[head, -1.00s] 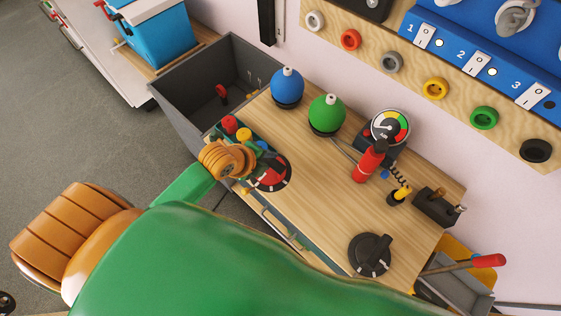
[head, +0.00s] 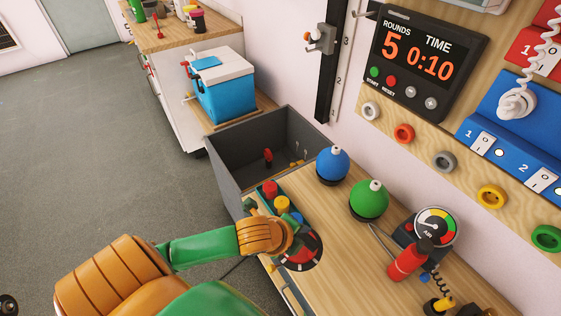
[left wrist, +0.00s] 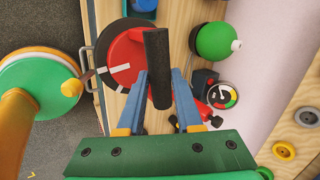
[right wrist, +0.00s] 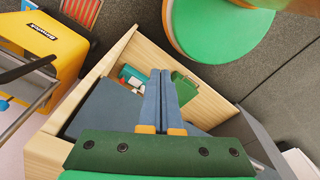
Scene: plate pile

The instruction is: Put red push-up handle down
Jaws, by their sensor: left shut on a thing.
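The red push-up handle (head: 308,257) has a round red top in a black ring with white marks and a black grip. It is at the left end of the wooden bench top. My left gripper (head: 290,238) is at it, partly hiding it. In the left wrist view the black grip (left wrist: 157,70) lies between the fingers of my left gripper (left wrist: 158,85), which is shut on it. I cannot tell whether the base touches the bench. My right gripper (right wrist: 161,75) is shut and empty above a wooden-sided open compartment; the head view does not show it.
A blue ball (head: 332,163) and a green ball (head: 368,199) stand behind the handle. Red and yellow capped items (head: 277,197) stand close left of it. A grey open bin (head: 232,172) adjoins the bench. A gauge (head: 436,227) and red pump (head: 408,262) stand right.

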